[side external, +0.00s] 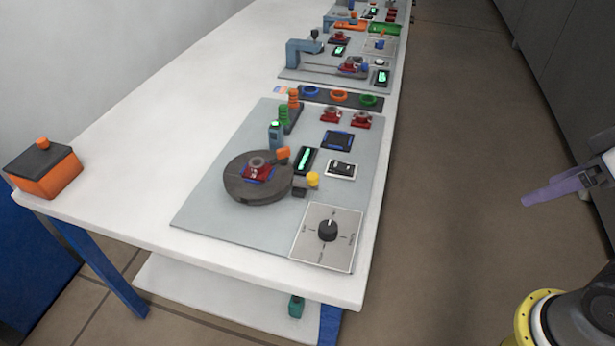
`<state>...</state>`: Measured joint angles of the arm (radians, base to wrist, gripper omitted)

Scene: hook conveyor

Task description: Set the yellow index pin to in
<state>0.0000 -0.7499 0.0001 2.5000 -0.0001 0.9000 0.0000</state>
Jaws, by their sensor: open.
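The yellow index pin (313,179) is a small yellow knob on a dark block (300,188) at the right edge of the dark round turntable (250,190). Whether the pin is in or out cannot be told at this size. A red part (258,171) sits on top of the turntable. My gripper (535,197) shows at the right edge with purple fingers, open and empty. It is over the floor side, well to the right of the pin and apart from the table.
A black rotary knob (327,230) on a white plate stands in front of the pin. A rocker switch (341,169) and a green-lit display (306,160) are just behind it. An orange box (45,170) is at far left.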

